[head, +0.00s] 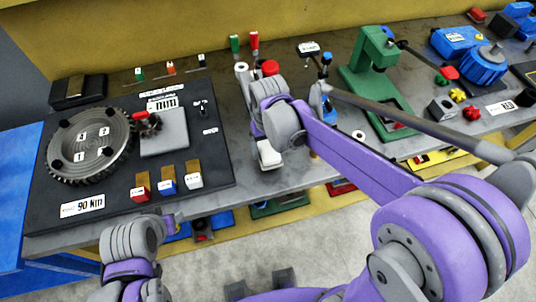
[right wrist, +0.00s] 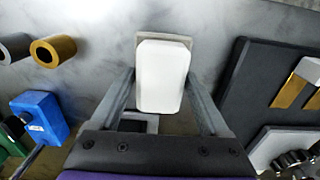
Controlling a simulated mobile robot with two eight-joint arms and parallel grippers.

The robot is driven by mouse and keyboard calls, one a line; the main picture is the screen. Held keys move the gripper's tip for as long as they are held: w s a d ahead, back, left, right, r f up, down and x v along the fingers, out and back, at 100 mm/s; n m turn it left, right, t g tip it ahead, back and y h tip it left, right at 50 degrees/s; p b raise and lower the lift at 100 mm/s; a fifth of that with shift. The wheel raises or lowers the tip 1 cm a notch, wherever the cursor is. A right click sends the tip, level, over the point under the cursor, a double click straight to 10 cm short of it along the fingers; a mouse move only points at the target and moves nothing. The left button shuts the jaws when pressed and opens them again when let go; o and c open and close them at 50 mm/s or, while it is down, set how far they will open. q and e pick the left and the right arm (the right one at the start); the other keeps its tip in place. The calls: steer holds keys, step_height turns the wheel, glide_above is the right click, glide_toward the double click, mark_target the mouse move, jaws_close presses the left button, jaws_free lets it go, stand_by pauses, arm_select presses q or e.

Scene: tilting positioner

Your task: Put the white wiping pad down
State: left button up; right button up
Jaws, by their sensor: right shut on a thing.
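The white wiping pad (head: 268,155) is at the front of the grey bench, just right of the dark board. It also shows large between the fingers in the right wrist view (right wrist: 162,78). My right gripper (right wrist: 162,98) is shut on the pad, one finger along each side. In the head view my right wrist covers the fingers. Whether the pad's underside touches the bench cannot be told. My left gripper (head: 168,222) is at the bench's front edge below the dark board, and its jaws are not clear.
The dark board (head: 215,165) with a toothed disc (head: 90,146) lies left of the pad. A green press (head: 372,75) stands to the right. A brass ring (right wrist: 52,50) and a blue block (right wrist: 40,117) are near the pad. Some bare bench (head: 245,185) shows beside it.

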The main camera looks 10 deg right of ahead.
mark_target(268, 155)
steer(key=shift+w+f, duration=0.1)
steer(key=shift+f, duration=1.9)
steer(key=shift+f, duration=0.15)
steer(key=o, duration=1.3)
